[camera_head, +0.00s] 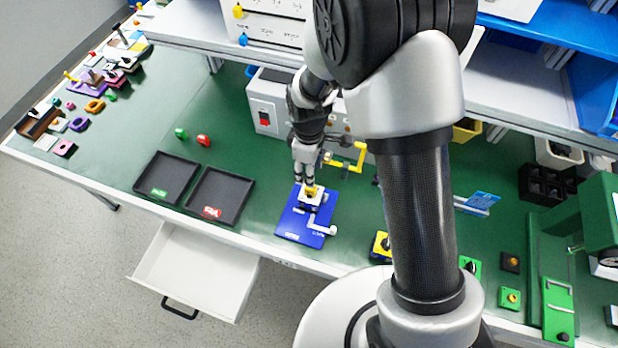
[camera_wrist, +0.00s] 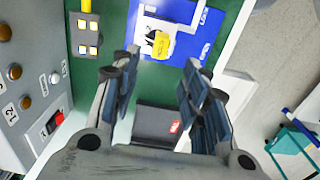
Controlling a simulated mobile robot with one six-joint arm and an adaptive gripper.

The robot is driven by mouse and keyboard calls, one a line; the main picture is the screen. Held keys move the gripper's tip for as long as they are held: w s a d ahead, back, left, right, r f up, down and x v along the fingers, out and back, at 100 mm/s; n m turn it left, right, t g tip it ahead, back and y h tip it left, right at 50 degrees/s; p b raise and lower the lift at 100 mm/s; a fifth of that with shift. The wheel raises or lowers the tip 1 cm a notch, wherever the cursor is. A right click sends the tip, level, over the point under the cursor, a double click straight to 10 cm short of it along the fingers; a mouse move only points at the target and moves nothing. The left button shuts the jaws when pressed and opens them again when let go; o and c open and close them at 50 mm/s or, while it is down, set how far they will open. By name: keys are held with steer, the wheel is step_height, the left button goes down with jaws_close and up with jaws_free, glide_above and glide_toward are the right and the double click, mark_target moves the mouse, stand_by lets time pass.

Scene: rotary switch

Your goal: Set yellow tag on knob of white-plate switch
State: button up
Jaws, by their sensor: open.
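A white-plate switch (camera_head: 320,201) sits on a blue board (camera_head: 297,228); its white plate also shows in the wrist view (camera_wrist: 147,24). The yellow tag (camera_wrist: 161,46) is at the dark knob (camera_wrist: 151,36) of this switch, and it shows as a small yellow patch in the head view (camera_head: 311,190). I cannot tell whether the tag is seated around the knob or only leans on it. My gripper (camera_head: 307,181) is just above the switch, pointing down. In the wrist view its fingers (camera_wrist: 162,62) are spread, with the tag beyond the gap between them.
A yellow crank (camera_head: 350,160) stands close behind my gripper, by a grey control box (camera_head: 264,117). Two black trays (camera_head: 220,196) lie left of the blue board. A yellow-plate switch (camera_head: 381,246) and green-plate switches (camera_head: 510,299) lie to the right. A white drawer (camera_head: 195,270) hangs open in front.

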step_height(320, 180, up, 2)
steer(key=shift+r, duration=0.25)
step_height(320, 180, up, 9)
steer(key=p, duration=0.6)
stand_by(0.4)
